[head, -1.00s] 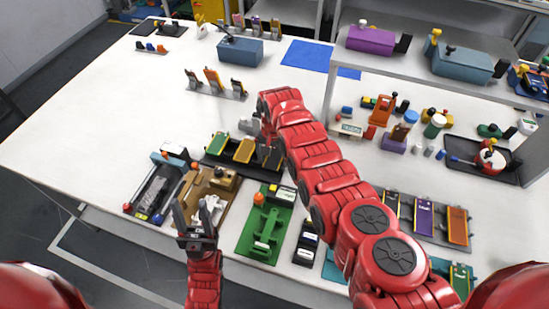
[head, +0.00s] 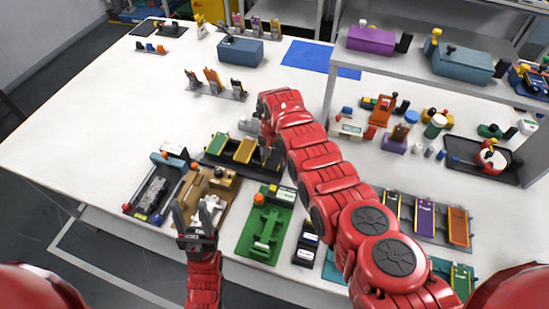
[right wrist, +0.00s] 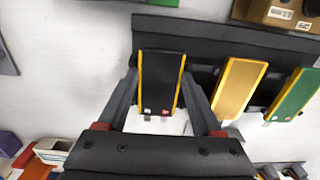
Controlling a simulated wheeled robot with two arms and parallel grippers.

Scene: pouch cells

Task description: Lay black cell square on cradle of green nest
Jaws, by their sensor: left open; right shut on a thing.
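The black cell (right wrist: 163,80), with yellow side edges and small marks at its near end, lies between the fingers of my right gripper (right wrist: 160,88) in the right wrist view. That gripper is shut on it. The cell's far end overlaps the dark rack (right wrist: 220,38); I cannot tell whether it is lifted clear. In the head view my right arm largely hides this gripper and cell beside the rack. The green nest (head: 252,243) lies at the front of the table, nearer than the rack, with an orange knob and white parts. My left gripper (head: 196,212) is open and empty, left of the nest.
A yellow cell (right wrist: 238,88) and a green cell (right wrist: 296,94) lie in the rack beside the black one. A brown fixture (head: 218,203) stands left of the nest, and a dark box (head: 306,243) right of it. The table's left middle is clear.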

